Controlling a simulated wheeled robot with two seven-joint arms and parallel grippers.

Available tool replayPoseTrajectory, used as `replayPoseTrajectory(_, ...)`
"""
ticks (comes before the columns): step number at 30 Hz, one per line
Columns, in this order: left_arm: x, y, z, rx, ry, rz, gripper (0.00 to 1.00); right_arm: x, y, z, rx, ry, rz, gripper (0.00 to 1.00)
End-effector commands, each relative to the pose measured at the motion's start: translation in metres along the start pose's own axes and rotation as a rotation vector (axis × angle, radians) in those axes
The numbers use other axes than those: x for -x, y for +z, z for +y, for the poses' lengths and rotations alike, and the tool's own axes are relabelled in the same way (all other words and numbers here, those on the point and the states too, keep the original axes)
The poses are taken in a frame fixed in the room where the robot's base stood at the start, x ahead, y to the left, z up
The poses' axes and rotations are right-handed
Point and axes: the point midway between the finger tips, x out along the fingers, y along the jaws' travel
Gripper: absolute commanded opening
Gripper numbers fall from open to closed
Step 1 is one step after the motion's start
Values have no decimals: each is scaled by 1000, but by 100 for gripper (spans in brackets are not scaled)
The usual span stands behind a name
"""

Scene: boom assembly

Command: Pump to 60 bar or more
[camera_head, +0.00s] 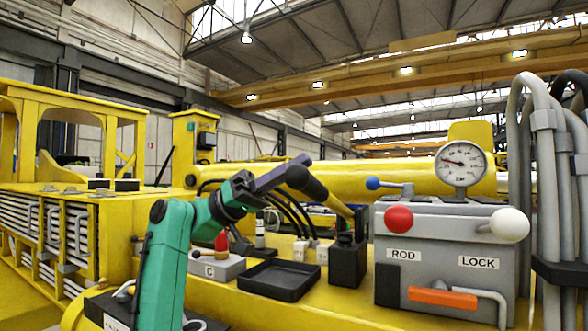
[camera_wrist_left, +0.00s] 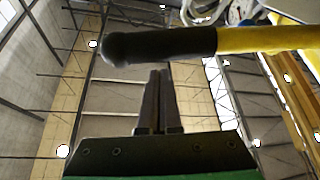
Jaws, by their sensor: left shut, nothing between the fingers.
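The pump lever has a black grip (camera_head: 307,182) and a yellow shaft (camera_head: 340,208). It leans up to the left from a black pump block (camera_head: 348,262). My left gripper (camera_head: 303,160) is shut and empty, with its fingers at the black grip's upper end. In the left wrist view my shut fingertips (camera_wrist_left: 160,73) point toward the black grip (camera_wrist_left: 160,45), which lies across their line; whether they touch it I cannot tell. The round pressure gauge (camera_head: 461,164) stands on the grey box. Its needle points left and slightly up; the numbers are too small to read.
The grey valve box (camera_head: 402,279) carries a red knob (camera_head: 398,219), a white knob (camera_head: 509,225), a blue-tipped lever (camera_head: 373,183) and an orange handle (camera_head: 442,298). A black tray (camera_head: 279,281) and a grey block marked C (camera_head: 216,266) lie left of the pump. Grey hoses (camera_head: 541,190) stand at right.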

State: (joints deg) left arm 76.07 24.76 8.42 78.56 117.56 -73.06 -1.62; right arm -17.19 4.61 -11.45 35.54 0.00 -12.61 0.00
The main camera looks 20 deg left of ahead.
Motion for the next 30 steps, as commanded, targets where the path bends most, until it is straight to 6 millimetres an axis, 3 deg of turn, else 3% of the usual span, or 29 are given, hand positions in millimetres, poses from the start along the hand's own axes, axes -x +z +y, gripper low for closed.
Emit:
replayPoseTrajectory(4, 4, 10, 0, 0, -1, 0, 0, 1, 0, 0, 0, 1, 0, 81)
replayPoseTrajectory(13, 5, 12, 1, -1, 0, 0, 0, 1, 0, 0, 0, 0, 0, 81)
replayPoseTrajectory(16, 8, 18, 0, -12, 8, 0, 0, -7, 1, 0, 0, 0, 0, 81)
replayPoseTrajectory(30, 61, 108, -15, -102, 60, -1, 0, -124, 11, -2, 0, 0, 0, 81)
